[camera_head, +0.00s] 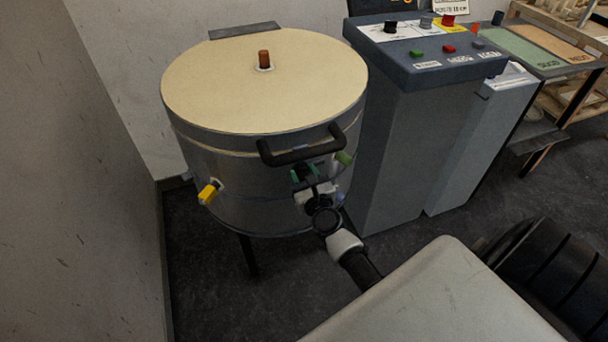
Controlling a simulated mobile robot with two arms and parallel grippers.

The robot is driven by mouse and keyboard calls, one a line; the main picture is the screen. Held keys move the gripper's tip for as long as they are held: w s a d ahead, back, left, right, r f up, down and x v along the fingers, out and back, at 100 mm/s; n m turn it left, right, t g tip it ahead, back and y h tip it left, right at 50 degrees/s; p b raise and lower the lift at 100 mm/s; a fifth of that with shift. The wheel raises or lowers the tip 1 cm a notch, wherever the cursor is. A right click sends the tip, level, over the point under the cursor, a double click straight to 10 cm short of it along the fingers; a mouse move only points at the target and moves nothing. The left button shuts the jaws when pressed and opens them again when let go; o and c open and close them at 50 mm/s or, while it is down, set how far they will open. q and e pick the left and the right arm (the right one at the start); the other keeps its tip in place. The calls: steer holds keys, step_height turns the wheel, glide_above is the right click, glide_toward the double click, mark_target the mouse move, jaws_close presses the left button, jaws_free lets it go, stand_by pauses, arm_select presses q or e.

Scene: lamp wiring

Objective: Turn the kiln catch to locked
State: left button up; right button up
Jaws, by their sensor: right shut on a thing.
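The kiln (230,180) is a round grey metal drum on dark legs, with a cream lid (225,80) that is down. A black bar handle (300,152) sticks out at the lid's front edge. My right gripper (304,174) reaches the kiln's front wall just below this handle. It is shut on a small part there, which I take to be the kiln catch; the fingers hide most of it, and its setting cannot be read. Some green shows at the fingers. My left gripper is not in view.
A yellow lever (208,193) sticks out of the kiln's left side, and a green piece (344,158) sits right of the handle. A brown knob (264,60) stands on the lid. A grey control console (420,70) stands close on the right. A wall (70,170) bounds the left.

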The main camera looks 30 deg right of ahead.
steer(key=n, duration=0.4)
steer(key=shift+d+p, duration=0.1)
steer(key=shift+p, duration=0.25)
steer(key=n+p, duration=0.1)
steer(key=n, duration=0.3)
steer(key=shift+r+n, duration=0.15)
steer(key=shift+n, duration=0.25)
steer(key=n+p, duration=0.1)
steer(key=n, duration=0.3)
steer(key=shift+n+p, duration=0.65)
steer(key=shift+n, duration=1.25)
steer(key=o, duration=0.9)
steer(key=v, duration=1)
steer(key=shift+s+a, duration=0.25)
steer(key=shift+s, duration=0.1)
steer(key=shift+n, duration=0.3)
